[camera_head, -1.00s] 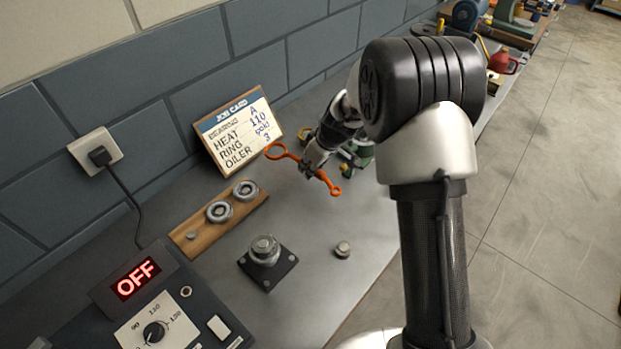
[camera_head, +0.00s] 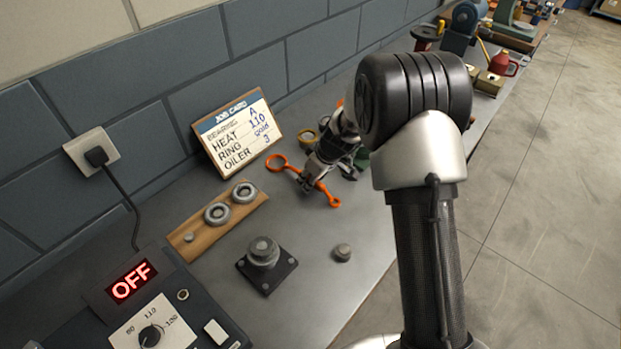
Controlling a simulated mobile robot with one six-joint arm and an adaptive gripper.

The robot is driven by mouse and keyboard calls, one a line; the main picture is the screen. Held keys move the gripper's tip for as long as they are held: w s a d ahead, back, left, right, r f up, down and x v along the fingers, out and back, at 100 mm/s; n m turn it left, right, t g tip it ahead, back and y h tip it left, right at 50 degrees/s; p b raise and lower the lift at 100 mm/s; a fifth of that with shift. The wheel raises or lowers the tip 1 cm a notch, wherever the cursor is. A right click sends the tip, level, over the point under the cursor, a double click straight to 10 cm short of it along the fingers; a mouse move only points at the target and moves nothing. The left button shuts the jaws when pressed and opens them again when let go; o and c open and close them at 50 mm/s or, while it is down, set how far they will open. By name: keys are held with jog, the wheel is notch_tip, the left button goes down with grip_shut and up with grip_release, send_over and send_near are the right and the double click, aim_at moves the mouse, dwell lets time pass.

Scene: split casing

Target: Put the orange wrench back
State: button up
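The orange wrench (camera_head: 325,192) is low over or on the grey bench, right of the job card. Its large ring end points up and left, its small end down and right. My gripper (camera_head: 306,186) is at the middle of the wrench, pointing down, and hides part of its shaft. The fingers are too small and dark to show whether they are closed on it. I cannot tell if the wrench touches the bench.
The job card (camera_head: 236,133) leans by the wall. A wooden board (camera_head: 187,236) with metal rings, a post on a black base (camera_head: 264,263), a small metal part (camera_head: 342,252) and a heater reading OFF (camera_head: 131,282) stand nearer. Yellow and green items lie behind my gripper.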

jog(key=shift+o, duration=0.3)
jog(key=shift+r, duration=0.1)
jog(key=shift+r+p, duration=0.35)
jog(key=p+v, duration=0.2)
jog(key=v, duration=0.9)
jog(key=shift+s+r, duration=0.2)
jog(key=s+d+r+m, duration=0.1)
jog(key=s+r+m, duration=0.1)
jog(key=s+r, duration=0.65)
jog(key=s+d+r+m+h, duration=0.1)
jog(key=s+d+r+m, duration=0.2)
jog(key=s, duration=0.9)
jog(key=s+d+r+m+t+h, duration=0.1)
jog(key=s+r, duration=0.5)
jog(key=s, duration=0.6)
jog(key=d+m+h, duration=0.1)
jog(key=d+m, duration=0.1)
jog(key=m, duration=0.1)
jog(key=shift+s, duration=0.3)
jog(key=shift+w+d, duration=0.1)
jog(key=shift+d, duration=0.05)
jog(key=shift+c, duration=0.3)
